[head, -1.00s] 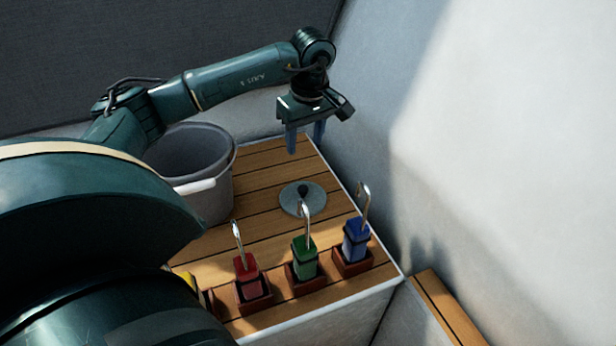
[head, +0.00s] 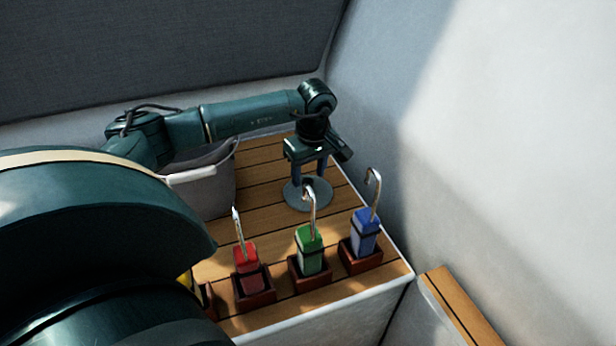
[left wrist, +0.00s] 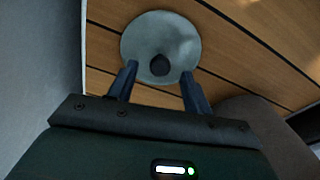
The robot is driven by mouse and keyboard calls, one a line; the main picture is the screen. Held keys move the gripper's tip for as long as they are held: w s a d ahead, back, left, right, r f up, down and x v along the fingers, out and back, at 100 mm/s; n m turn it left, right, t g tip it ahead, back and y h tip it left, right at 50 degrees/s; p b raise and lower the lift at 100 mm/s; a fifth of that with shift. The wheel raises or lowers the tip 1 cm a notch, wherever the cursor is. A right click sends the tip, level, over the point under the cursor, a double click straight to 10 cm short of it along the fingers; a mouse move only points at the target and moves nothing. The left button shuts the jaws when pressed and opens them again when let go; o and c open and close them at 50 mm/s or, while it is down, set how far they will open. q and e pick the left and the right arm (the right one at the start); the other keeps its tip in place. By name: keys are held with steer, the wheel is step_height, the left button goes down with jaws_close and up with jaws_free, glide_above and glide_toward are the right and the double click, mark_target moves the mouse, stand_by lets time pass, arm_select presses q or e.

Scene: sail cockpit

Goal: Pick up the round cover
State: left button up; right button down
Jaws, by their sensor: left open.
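The round cover (head: 294,199) is a flat grey disc with a dark knob, lying on the wooden slatted top. In the left wrist view the cover (left wrist: 150,30) shows whole at the top, with its dark knob (left wrist: 160,65) near its lower edge. My left gripper (head: 308,180) points down over the cover, its fingers open. In the left wrist view the left gripper (left wrist: 157,82) has one finger on each side of the knob, apart from it. Whether the fingertips touch the disc I cannot tell. My right gripper is not in view.
Red (head: 246,260), green (head: 310,252) and blue (head: 365,235) blocks with metal hooks stand in small brown holders along the front edge. A grey bucket (head: 212,190) stands to the left, partly behind my arm. A pale wall (head: 480,150) rises on the right.

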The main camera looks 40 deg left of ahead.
arm_select(q)
steer(key=shift+a+f, duration=0.1)
steer(key=shift+f, duration=0.85)
steer(key=shift+c, duration=0.2)
steer(key=shift+r, duration=0.1)
steer(key=c, duration=1)
